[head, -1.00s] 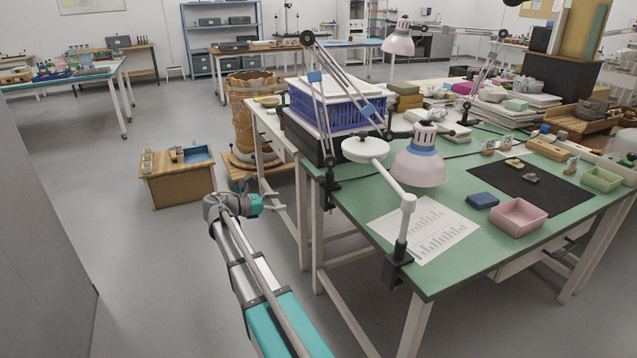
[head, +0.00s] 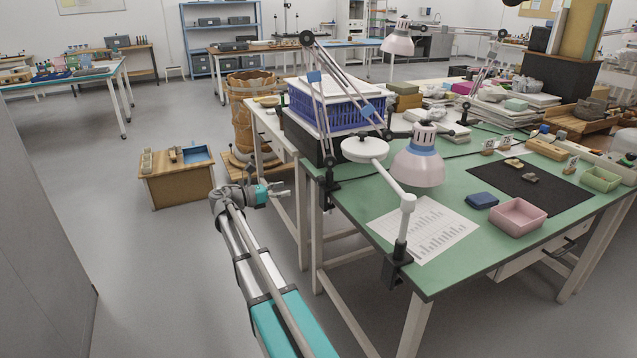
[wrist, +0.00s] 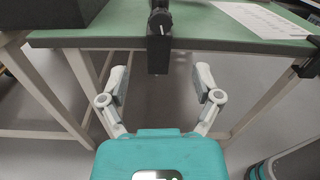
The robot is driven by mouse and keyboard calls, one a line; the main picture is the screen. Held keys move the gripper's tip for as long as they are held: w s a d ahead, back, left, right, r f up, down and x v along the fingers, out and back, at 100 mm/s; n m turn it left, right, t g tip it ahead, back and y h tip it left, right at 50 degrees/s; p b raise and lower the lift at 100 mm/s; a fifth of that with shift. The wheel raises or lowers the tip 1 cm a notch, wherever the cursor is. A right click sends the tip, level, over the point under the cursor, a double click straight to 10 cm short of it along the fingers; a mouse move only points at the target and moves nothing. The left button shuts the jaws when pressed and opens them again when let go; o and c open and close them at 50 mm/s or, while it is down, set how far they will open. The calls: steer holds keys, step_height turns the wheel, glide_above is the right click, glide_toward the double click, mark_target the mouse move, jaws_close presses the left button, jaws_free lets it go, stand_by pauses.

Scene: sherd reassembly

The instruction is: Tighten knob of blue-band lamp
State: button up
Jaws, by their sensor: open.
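The blue-band lamp (head: 418,166) has a pale shade with a blue band and a jointed arm with blue bands. Its black clamp (head: 328,192) grips the near-left edge of the green table. In the wrist view the clamp (wrist: 158,52) hangs over the table edge, ahead of and centred between my fingers. A dark round part (wrist: 160,18) sits on the clamp's top; I cannot tell whether it is the knob. My gripper (head: 284,189) is open and empty, left of the clamp and apart from it. Both fingers also show in the wrist view (wrist: 161,82).
A white round-headed lamp (head: 366,150) is clamped at the table's front corner. A blue basket (head: 325,112) stands on a black box behind the clamp. White table legs (head: 303,215) stand near my gripper. A low wooden box (head: 177,185) stands to the left; the floor between is clear.

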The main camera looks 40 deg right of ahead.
mark_target(317, 182)
steer(key=x, duration=1.2)
steer(key=shift+d, duration=0.1)
jaws_close()
steer(key=shift+m, duration=1.6)
jaws_free()
